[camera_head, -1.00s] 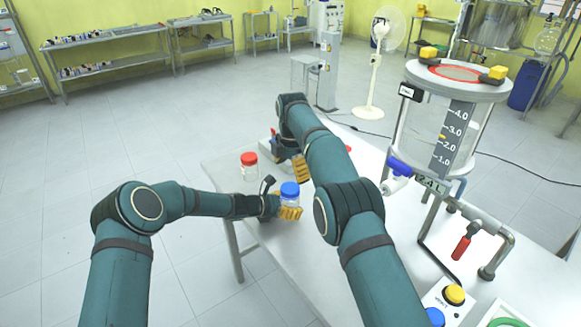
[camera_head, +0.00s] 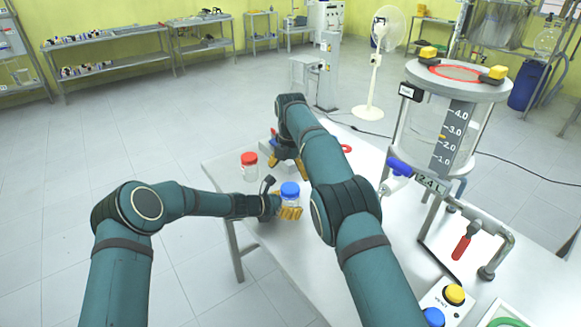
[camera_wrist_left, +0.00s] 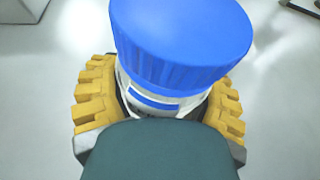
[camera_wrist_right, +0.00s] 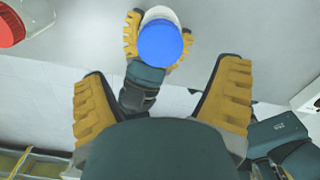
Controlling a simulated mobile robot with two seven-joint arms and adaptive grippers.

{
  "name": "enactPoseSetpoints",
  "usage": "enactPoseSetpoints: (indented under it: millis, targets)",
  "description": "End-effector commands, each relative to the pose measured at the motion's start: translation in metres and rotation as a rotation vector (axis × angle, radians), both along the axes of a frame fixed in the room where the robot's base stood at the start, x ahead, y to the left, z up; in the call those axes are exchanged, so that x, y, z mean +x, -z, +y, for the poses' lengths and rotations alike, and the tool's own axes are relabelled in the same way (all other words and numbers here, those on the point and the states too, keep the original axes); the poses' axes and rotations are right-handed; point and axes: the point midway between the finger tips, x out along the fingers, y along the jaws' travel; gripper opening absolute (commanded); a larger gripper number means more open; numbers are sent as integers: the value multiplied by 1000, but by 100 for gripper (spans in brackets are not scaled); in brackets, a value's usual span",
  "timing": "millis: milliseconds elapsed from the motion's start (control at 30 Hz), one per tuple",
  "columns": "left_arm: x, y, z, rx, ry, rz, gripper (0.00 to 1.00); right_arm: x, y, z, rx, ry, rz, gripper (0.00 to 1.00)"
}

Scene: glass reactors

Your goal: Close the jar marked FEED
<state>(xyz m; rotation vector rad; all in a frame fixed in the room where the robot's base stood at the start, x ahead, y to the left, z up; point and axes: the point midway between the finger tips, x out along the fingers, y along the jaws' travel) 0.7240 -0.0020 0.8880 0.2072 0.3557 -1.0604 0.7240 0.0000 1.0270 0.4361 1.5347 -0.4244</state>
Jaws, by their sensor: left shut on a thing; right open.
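A clear jar with a blue lid (camera_head: 289,190) stands upright near the table's left edge. My left gripper (camera_head: 289,212) is shut around the jar's body, below the lid. In the left wrist view the blue lid (camera_wrist_left: 180,40) sits on top of the jar (camera_wrist_left: 160,100), between the yellow fingers. Its marking cannot be read. My right gripper (camera_wrist_right: 165,105) is open and empty, its fingers wide apart. In the right wrist view the blue lid (camera_wrist_right: 160,42) lies beyond the fingertips. In the head view the right gripper (camera_head: 287,163) is partly hidden, behind the blue-lidded jar.
A red-lidded jar (camera_head: 249,165) stands behind and left on the white table (camera_head: 290,250). A glass reactor (camera_head: 440,125) on a metal stand, a red-handled tool (camera_head: 463,246) and a button box (camera_head: 448,300) are to the right. A red ring (camera_head: 345,148) lies behind my right arm.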

Motion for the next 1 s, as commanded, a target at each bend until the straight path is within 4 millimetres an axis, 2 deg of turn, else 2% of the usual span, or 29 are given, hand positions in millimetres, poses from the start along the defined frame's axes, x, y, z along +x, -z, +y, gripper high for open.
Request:
enactPoseSetpoints:
  millis: [400,600,867,900,967,1000]
  targets:
    - [0,0,0,-1,0,0,0,-1,58,1,-2,0,1,89]
    - [0,0,0,-1,0,0,0,-1,68,1,0,1,0,89]
    - [0,0,0,-1,0,0,0,-1,69,1,0,1,0,89]
    - [0,0,0,-1,0,0,0,-1,69,1,0,1,0,84]
    - [0,0,0,-1,0,0,0,-1,69,1,0,1,0,63]
    - [0,0,0,-1,0,0,0,-1,69,1,0,1,0,49]
